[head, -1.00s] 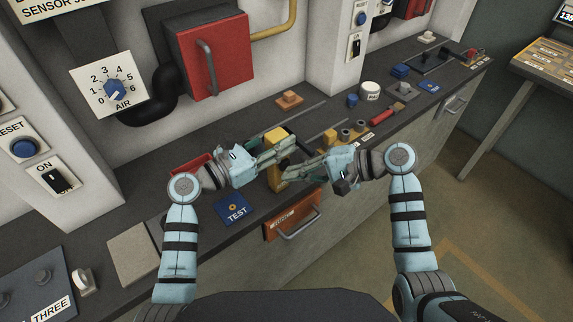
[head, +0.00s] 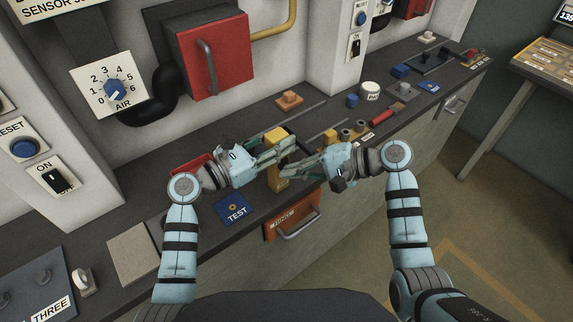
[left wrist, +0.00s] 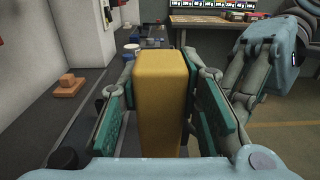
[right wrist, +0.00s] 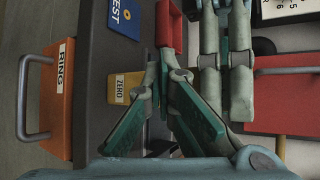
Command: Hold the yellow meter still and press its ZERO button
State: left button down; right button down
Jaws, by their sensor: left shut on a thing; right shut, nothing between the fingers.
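The yellow meter (head: 279,183) stands on the dark counter near its front edge. My left gripper (head: 283,147) is shut on the meter, and in the left wrist view the yellow block (left wrist: 162,95) sits between its two finger pads. My right gripper (head: 298,169) is shut and empty, with its tips close to the meter's right side. In the right wrist view the ZERO label (right wrist: 122,90) shows on a yellow face, just left of the closed fingers (right wrist: 160,65). I cannot tell whether the tips touch the meter. The fingers hide part of it.
A blue TEST plate (head: 235,208) lies left of the meter. Below, an orange RING drawer (head: 290,221) with a handle sticks out of the counter front. An orange block (head: 289,101) sits behind. Several small parts and a red cylinder (head: 383,117) stand to the right.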

jog(key=shift+s+d, duration=0.5)
jog(key=shift+s, duration=0.2)
jog(key=shift+d, duration=0.1)
jog(key=s+d, duration=0.1)
jog(key=s, duration=0.1)
jog(key=s+d, duration=0.1)
jog(key=s, duration=0.1)
jog(key=shift+d, duration=0.4)
dwell(0.4)
pick_arm(q)
jog(key=c, duration=1.1)
grip_release()
jog(key=shift+a, duration=0.1)
